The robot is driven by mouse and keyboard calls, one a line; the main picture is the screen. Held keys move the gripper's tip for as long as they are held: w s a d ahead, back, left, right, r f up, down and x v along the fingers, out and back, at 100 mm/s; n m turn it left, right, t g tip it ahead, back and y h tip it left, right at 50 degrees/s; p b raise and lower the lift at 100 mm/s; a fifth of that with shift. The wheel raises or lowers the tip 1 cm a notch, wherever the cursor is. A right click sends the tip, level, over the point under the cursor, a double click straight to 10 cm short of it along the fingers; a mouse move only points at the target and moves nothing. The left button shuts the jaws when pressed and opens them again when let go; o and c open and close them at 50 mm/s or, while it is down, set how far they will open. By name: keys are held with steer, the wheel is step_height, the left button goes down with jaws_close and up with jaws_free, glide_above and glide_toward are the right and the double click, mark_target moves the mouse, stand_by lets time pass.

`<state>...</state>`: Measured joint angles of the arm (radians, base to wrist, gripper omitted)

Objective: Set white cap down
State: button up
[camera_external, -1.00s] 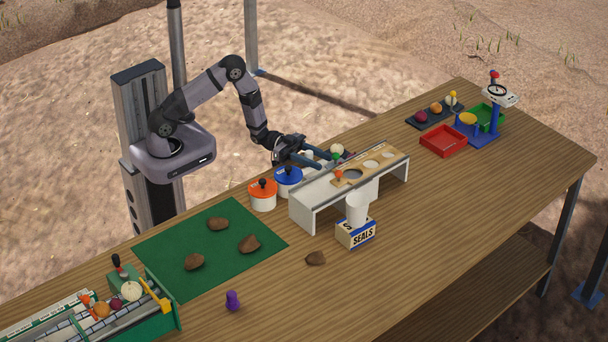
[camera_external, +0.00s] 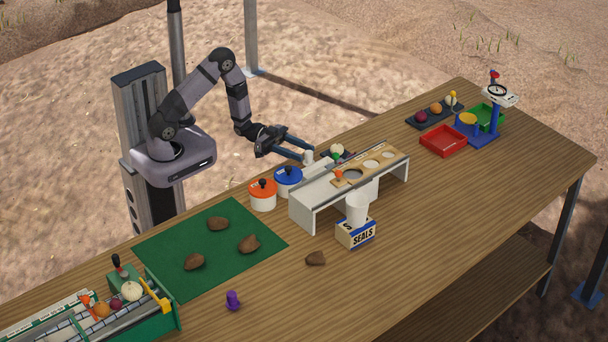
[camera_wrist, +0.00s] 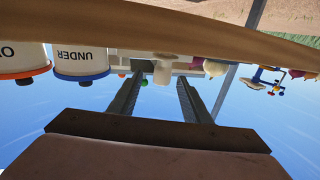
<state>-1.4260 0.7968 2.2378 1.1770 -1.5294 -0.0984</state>
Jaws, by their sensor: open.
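A small white piece, which looks like the white cap (camera_external: 308,158), stands behind the white rack (camera_external: 328,196), beside the blue-lidded pot (camera_external: 288,181). My gripper (camera_external: 304,152) is open, its two blue-grey fingers held level and pointing at the white piece from the left. I cannot tell whether the fingertips touch it. In the wrist view the fingers (camera_wrist: 162,80) are spread apart, with a pale cream shape (camera_wrist: 162,72) showing between them near the tips. I cannot tell if that shape is the cap.
The orange-lidded pot (camera_external: 262,195) stands left of the blue one. A white cup (camera_external: 357,207) rises above the SEALS box (camera_external: 356,234) in front of the rack. Brown lumps lie on the green mat (camera_external: 160,242). The right front of the table is clear.

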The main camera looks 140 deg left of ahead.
mark_target(308, 155)
stand_by(0.3)
steer(key=shift+s+f, duration=0.1)
steer(key=shift+s, duration=0.05)
steer(key=s+b, duration=0.1)
steer(key=b, duration=0.1)
steer(key=s+f+b, duration=0.1)
steer(key=s, duration=0.1)
steer(key=shift+s+d+b, duration=0.15)
steer(key=shift+d+b, duration=0.05)
steer(key=shift+b, duration=0.15)
steer(key=shift+s+d+r, duration=0.15)
steer(key=shift+s, duration=0.2)
steer(key=shift+p+x, duration=0.65)
steer(key=shift+x, duration=3.05)
steer(key=shift+r, duration=0.1)
jaws_close()
